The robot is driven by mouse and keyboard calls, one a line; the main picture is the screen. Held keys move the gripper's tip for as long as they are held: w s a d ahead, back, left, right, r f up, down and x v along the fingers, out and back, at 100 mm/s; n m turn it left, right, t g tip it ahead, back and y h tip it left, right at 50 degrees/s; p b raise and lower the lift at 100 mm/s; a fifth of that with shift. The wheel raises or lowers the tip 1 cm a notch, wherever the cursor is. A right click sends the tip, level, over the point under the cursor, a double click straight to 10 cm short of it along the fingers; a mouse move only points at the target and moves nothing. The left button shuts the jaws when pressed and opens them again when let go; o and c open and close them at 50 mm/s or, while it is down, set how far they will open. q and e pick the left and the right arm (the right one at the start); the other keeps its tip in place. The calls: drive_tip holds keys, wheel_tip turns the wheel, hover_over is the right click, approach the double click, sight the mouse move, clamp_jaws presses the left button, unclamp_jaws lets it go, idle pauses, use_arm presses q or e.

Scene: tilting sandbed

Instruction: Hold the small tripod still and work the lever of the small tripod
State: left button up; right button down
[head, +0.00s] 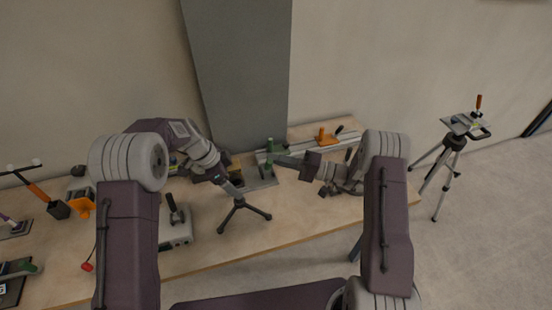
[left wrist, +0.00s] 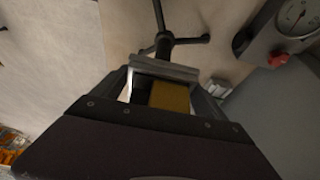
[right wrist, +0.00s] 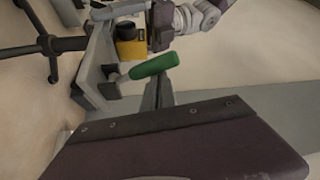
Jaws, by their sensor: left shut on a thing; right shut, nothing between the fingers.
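The small tripod (head: 240,209) stands on the table with dark legs spread. Its legs also show in the left wrist view (left wrist: 163,42) and the right wrist view (right wrist: 52,48). Its head carries a grey plate (right wrist: 91,75), a yellow block (right wrist: 131,49) with a dark round knob, and a lever with a green handle (right wrist: 153,66). My left gripper (head: 230,185) is shut on the tripod's head at the yellow block, which shows between its fingers (left wrist: 170,97). My right gripper (head: 278,160) is shut and empty close beside the green handle; I cannot tell if they touch.
An orange clamp (head: 325,137) on a rail stands behind at the right. A grey box with a black lever (head: 176,232) is left of the tripod. A larger tripod (head: 452,150) stands on the floor at the right. The table front right of the small tripod is clear.

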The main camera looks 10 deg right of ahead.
drive_tip(key=shift+s+f, duration=0.1)
drive_tip(key=shift+s, duration=0.05)
drive_tip(key=d, duration=0.9)
drive_tip(key=shift+w+d+f, duration=0.2)
drive_tip(key=shift+w+d, duration=0.05)
drive_tip(key=shift+w, duration=0.05)
use_arm(q)
drive_tip(key=o, duration=2)
drive_tip(key=shift+c, duration=0.2)
